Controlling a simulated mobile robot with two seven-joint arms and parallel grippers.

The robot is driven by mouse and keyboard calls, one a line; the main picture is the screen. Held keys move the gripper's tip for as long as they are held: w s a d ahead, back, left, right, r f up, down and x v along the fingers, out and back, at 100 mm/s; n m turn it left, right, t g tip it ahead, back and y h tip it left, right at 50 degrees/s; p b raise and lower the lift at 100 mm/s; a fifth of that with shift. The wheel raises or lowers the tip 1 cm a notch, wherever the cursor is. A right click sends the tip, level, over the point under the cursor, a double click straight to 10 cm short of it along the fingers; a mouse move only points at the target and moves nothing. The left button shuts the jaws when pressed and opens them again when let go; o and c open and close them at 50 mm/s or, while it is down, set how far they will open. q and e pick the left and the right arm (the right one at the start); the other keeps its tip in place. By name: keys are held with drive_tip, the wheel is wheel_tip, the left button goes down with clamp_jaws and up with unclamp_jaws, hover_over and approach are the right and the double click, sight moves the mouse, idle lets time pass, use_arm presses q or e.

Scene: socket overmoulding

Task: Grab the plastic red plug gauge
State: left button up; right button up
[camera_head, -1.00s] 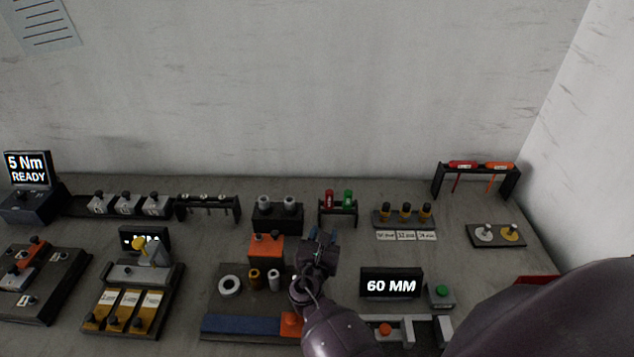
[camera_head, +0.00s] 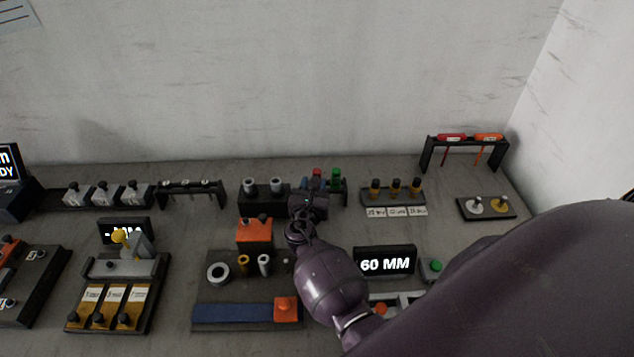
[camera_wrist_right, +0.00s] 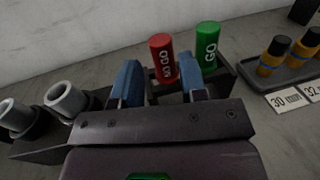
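The red plug gauge, marked NO GO, stands upright in a small dark rack beside a green one marked GO. Its red handle (camera_wrist_right: 162,58) shows between my right gripper's fingers in the right wrist view; its top (camera_head: 317,173) shows in the head view. My right gripper (camera_wrist_right: 160,85) is open, with blue fingertips apart on either side of the red handle in the picture. I cannot tell whether either finger touches it. The lower part of the red gauge is hidden by the gripper. My left gripper is not in view.
The green gauge (camera_wrist_right: 207,46) stands just right of the red one. A dark block with two grey cylinders (camera_head: 262,200) is to the left. A tray with several orange-and-black pieces (camera_head: 395,195) is to the right. A 60 MM display (camera_head: 385,262) stands nearer.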

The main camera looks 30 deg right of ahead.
sight(317, 174)
drive_tip(key=x, duration=0.2)
drive_tip(key=b+x, duration=0.1)
drive_tip(key=shift+w+d+f, duration=0.25)
drive_tip(key=shift+d, duration=0.05)
drive_tip(key=shift+w+d, duration=0.25)
drive_tip(key=shift+d, duration=0.05)
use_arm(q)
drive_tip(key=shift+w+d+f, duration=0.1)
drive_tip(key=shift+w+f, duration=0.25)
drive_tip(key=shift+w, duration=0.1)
use_arm(e)
drive_tip(key=shift+r, duration=0.1)
drive_tip(key=c, duration=0.7)
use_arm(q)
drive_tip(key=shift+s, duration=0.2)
use_arm(e)
drive_tip(key=shift+r, duration=0.1)
